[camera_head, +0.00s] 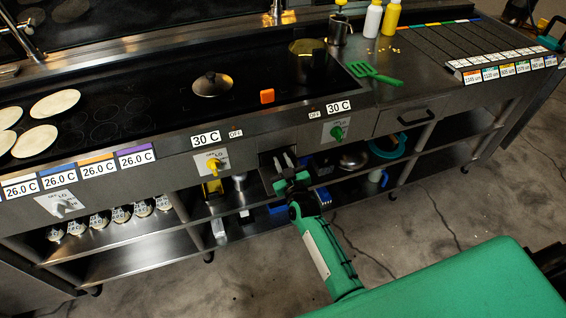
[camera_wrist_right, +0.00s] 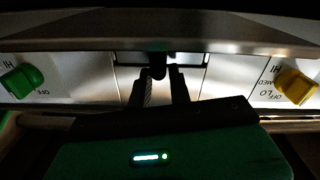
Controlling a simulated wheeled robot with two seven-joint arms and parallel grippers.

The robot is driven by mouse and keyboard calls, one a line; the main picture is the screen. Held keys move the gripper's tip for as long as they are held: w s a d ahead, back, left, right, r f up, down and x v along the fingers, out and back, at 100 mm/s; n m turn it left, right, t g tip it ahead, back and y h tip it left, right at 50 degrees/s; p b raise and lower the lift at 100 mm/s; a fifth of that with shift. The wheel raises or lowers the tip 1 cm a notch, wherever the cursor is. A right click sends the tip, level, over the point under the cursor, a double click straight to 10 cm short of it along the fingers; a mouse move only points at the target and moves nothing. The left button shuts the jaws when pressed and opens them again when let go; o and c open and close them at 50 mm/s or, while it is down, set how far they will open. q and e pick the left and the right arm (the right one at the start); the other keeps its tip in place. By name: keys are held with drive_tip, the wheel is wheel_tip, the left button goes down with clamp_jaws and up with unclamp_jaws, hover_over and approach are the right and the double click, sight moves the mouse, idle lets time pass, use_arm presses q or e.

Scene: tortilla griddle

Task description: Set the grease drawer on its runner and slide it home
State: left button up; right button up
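My right gripper (camera_head: 284,161) reaches the front of the griddle counter at a dark opening (camera_head: 266,160) between the yellow and green knobs. In the right wrist view its two dark fingers (camera_wrist_right: 163,88) stand apart in front of the opening (camera_wrist_right: 190,58). A dark upright piece (camera_wrist_right: 158,68) shows between or just beyond the fingertips; I cannot tell whether they touch it. The grease drawer cannot be made out for certain; the gripper and shadow hide much of the opening. My left gripper is not in view.
The yellow knob (camera_head: 213,166) and green knob (camera_head: 337,132) flank the opening. Lower shelves (camera_head: 140,228) hold jars and containers. A closed drawer with a bar handle (camera_head: 413,119) is to the right. A pot (camera_head: 307,61) and green spatula (camera_head: 374,74) are on top. Floor (camera_head: 440,200) ahead is clear.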

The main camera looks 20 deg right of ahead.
drive_tip(key=o, duration=0.3)
drive_tip(key=shift+w, duration=0.1)
drive_tip(key=shift+o, duration=0.3)
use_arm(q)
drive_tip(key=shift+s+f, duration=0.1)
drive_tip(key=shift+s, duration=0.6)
use_arm(e)
drive_tip(key=shift+s+f, duration=0.1)
drive_tip(key=shift+s, duration=0.25)
use_arm(q)
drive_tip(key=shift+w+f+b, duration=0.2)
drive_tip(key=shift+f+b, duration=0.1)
drive_tip(key=shift+b, duration=0.1)
use_arm(e)
drive_tip(key=s, duration=1.3)
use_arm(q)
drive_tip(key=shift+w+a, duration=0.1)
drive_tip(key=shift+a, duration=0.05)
use_arm(e)
drive_tip(key=shift+d, duration=0.1)
